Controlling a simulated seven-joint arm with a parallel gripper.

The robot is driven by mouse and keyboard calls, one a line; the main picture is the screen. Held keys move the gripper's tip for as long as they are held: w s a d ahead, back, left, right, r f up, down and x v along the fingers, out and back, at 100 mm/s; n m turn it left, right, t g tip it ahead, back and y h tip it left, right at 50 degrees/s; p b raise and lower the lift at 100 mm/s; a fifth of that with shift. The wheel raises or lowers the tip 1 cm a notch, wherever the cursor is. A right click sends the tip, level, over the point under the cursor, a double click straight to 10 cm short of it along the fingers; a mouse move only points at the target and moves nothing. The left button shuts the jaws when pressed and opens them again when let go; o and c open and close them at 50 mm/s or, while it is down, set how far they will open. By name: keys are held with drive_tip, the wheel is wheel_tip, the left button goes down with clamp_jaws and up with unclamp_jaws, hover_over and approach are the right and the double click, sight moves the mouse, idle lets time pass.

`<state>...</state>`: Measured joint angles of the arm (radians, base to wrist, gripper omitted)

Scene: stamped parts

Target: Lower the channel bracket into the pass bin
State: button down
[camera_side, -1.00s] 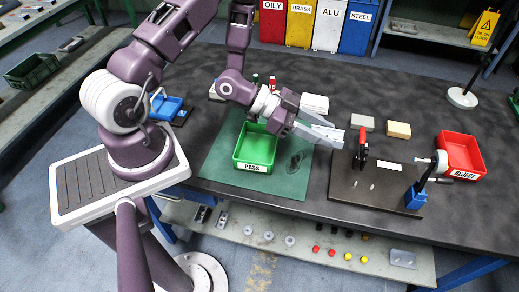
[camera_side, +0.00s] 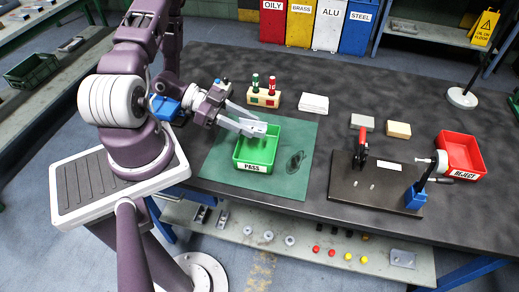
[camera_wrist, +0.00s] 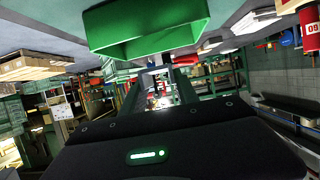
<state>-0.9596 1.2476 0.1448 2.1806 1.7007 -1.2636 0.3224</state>
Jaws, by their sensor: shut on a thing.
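The green pass bin (camera_side: 255,167) stands on a green mat, its white PASS label facing the front. My gripper (camera_side: 250,128) reaches in from the left, fingers pointing right, over the bin's back left part. It is shut on the channel bracket (camera_side: 256,129), a small grey metal piece at the fingertips. The bracket appears above or level with the bin's rim; I cannot tell the exact height. In the wrist view, the bin (camera_wrist: 150,45) fills the upper middle, and my fingers (camera_wrist: 158,84) hold the bracket just beneath it in the picture.
The green mat (camera_side: 220,160) has a dark stain right of the bin. Behind stand a wooden block with red and green markers (camera_side: 264,95) and white papers (camera_side: 314,103). A dark fixture plate (camera_side: 345,195) and the red reject bin (camera_side: 462,152) are to the right.

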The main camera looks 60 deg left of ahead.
sight(258, 147)
idle(0.3)
drive_tip(key=shift+w+d, duration=0.6)
drive_tip(key=shift+f, duration=1.55)
drive_tip(key=c, duration=0.8)
unclamp_jaws()
drive_tip(key=shift+c, duration=0.2)
